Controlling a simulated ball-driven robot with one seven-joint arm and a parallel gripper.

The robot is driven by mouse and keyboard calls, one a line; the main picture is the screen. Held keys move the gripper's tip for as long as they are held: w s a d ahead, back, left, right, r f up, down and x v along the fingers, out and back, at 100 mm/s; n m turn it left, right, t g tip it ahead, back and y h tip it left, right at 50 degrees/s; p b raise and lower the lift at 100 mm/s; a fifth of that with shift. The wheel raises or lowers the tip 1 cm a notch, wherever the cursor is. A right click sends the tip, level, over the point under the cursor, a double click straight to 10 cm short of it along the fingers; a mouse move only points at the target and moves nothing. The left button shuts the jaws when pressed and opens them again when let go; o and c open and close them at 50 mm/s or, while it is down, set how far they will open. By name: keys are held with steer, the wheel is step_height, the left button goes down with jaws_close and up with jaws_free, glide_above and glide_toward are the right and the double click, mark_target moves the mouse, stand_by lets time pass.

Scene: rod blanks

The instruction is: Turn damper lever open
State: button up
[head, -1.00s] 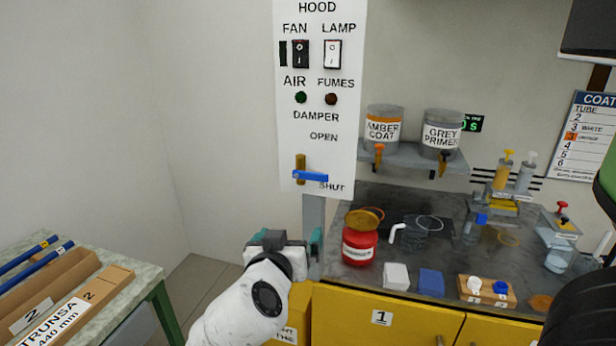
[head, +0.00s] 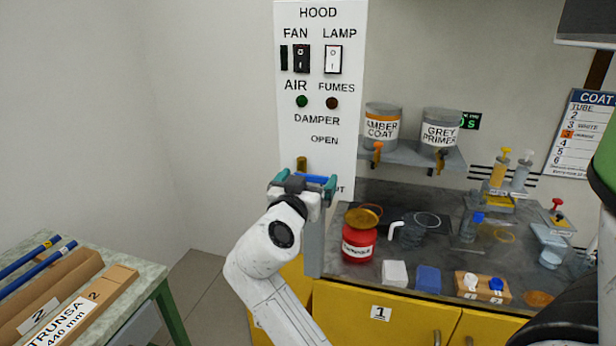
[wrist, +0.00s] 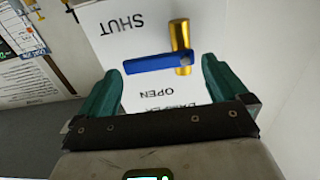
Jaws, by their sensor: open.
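The damper lever is a blue bar (wrist: 150,64) on a brass pivot (wrist: 181,45), mounted on the white hood panel (head: 320,75). In the wrist view the bar lies about level, with the words SHUT and OPEN upside down on either side of it. In the head view my gripper (head: 305,180) covers most of the lever; a bit of blue shows between the fingers and the brass top (head: 302,163) above. My gripper is open, its two teal fingers on either side of the lever. I cannot tell whether they touch it.
A bench with a red pot (head: 360,243), a clear jug (head: 412,232) and small bottles stands to the right. A table with long boxes (head: 60,300) is at the lower left.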

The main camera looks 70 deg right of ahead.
steer(key=shift+d, duration=0.3)
steer(key=c, duration=1.3)
